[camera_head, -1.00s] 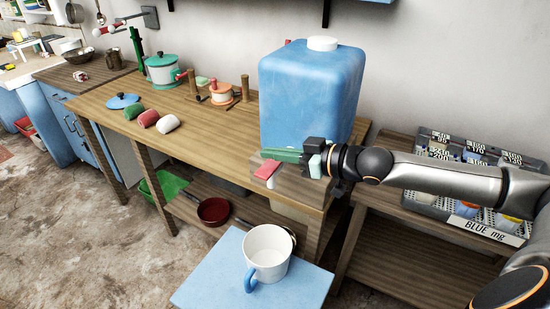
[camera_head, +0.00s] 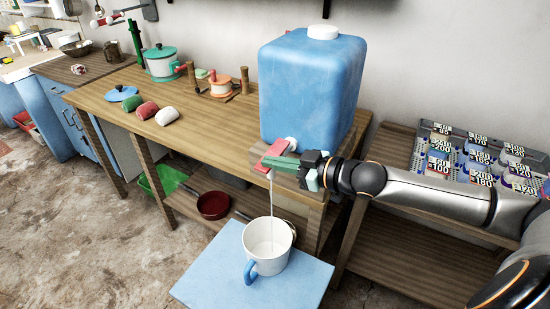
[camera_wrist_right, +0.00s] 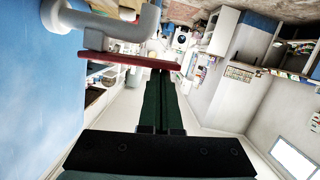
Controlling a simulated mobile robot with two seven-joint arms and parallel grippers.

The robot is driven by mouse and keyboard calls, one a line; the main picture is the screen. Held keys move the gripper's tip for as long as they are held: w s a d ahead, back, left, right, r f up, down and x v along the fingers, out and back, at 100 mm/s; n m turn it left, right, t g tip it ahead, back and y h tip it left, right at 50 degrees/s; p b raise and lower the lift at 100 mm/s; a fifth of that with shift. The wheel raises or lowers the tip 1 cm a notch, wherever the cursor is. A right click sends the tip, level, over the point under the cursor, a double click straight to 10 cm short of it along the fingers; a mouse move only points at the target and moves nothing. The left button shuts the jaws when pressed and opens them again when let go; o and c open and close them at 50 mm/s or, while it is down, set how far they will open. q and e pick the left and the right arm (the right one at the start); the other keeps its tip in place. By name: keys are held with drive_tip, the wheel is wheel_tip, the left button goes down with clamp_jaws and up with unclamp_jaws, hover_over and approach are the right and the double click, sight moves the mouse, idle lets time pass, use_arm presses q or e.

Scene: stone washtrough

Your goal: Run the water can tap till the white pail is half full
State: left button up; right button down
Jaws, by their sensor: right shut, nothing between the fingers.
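The blue water can (camera_head: 310,95) with a white cap stands on the right end of the wooden bench. Its tap has a white fitting (camera_head: 291,143) and a red lever (camera_head: 278,148). A thin stream of water (camera_head: 271,200) falls from the tap into the white pail (camera_head: 272,266). The pail has a blue handle and stands upright on a light-blue stand (camera_head: 305,283). I cannot tell its water level. My right gripper (camera_head: 268,161) is shut and empty, its green fingers against or very near the red lever, which shows above the fingers in the right wrist view (camera_wrist_right: 125,62). My left gripper is not in view.
Green, red and white rolls (camera_head: 147,110), a blue lid (camera_head: 123,94) and a green pot (camera_head: 161,65) are farther left on the bench (camera_head: 205,120). A red pan (camera_head: 213,206) lies on the lower shelf. A rack of labelled parts (camera_head: 460,160) stands right, behind my arm.

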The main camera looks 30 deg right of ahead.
drive_tip(key=shift+f+n, duration=0.6)
drive_tip(key=shift+f, duration=0.05)
drive_tip(key=shift+h, duration=0.3)
idle(7.0)
